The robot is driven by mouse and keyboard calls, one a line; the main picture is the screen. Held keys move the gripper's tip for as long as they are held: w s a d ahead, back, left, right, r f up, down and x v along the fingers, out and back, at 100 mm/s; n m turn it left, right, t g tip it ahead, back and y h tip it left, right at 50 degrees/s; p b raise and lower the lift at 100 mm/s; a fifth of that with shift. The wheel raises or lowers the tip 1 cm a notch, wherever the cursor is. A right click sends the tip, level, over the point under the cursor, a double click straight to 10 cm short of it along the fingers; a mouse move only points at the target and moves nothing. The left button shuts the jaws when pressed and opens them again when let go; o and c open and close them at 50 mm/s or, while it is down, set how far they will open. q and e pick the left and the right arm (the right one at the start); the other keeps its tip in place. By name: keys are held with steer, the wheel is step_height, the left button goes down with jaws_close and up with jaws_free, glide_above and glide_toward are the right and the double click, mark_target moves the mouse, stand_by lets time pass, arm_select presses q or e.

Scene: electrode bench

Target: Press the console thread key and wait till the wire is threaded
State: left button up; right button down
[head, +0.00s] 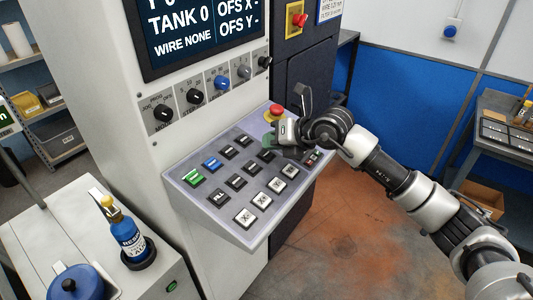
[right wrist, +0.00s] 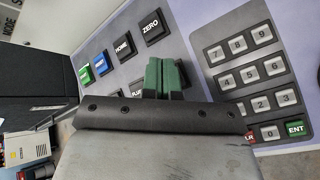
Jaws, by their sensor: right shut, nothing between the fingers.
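The console panel (head: 178,176) slopes out below the screen and carries rows of keys. Its back row has a green key (head: 193,178), a blue key (head: 212,162) and two black keys. In the right wrist view the black ones read HOME (right wrist: 124,47) and ZERO (right wrist: 152,27). I cannot read which key is the thread key. The screen (head: 205,32) reads WIRE NONE and TANK 0. My right gripper (right wrist: 164,77) is shut and empty, its green fingertips over the panel between the black keys and the number pad. They hide part of the second row; contact cannot be told. My left gripper is out of view.
A red emergency button (head: 276,110) stands at the panel's far corner, close to my right gripper. Knobs (head: 195,96) line the strip under the screen. A number pad (right wrist: 245,75) lies right of my fingers. A cabinet with a blue bottle (head: 127,240) stands at lower left.

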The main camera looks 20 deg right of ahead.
steer(key=shift+f, duration=0.15)
steer(key=shift+f+b, duration=0.3)
steer(key=shift+b, duration=0.05)
steer(key=shift+w+a+f+b, duration=0.1)
steer(key=shift+f+b, duration=0.25)
steer(key=shift+f, duration=0.05)
stand_by(0.4)
stand_by(0.4)
steer(key=shift+r+p, duration=0.5)
steer(key=shift+r, duration=0.35)
steer(key=r+p, duration=0.2)
steer(key=r, duration=0.1)
steer(key=s+d+r+p, duration=0.1)
steer(key=r, duration=0.1)
steer(key=shift+f, duration=0.1)
stand_by(0.4)
